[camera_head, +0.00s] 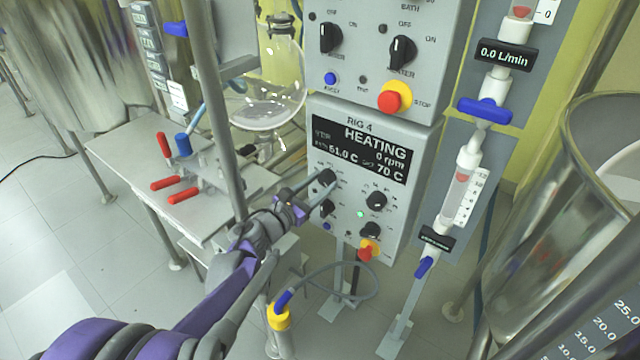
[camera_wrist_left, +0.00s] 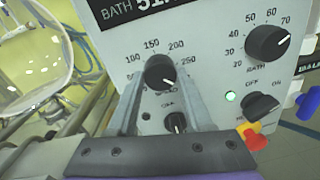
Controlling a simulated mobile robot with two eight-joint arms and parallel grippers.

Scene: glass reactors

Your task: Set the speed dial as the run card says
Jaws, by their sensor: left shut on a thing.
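The speed dial (camera_wrist_left: 160,72) is a black knob on the grey control box (camera_head: 400,235), marked 100 to 250 around its top in the left wrist view. My left gripper (camera_head: 328,182) is shut on it, one finger on each side; it also shows in the wrist view (camera_wrist_left: 161,82). I cannot tell the pointer's exact setting. The display (camera_head: 362,150) reads HEATING, 0 rpm, 51.0 C and 70 C. A small white card (camera_head: 178,96) hangs at the left; its text is too small to read. My right gripper is not in view.
A bath dial (camera_wrist_left: 268,43), an on/off switch (camera_wrist_left: 260,105) and a red and yellow stop button (camera_head: 368,250) sit close to the speed dial. A glass flask (camera_head: 265,100) hangs left of the box. A steel post (camera_head: 222,110) stands near my left arm.

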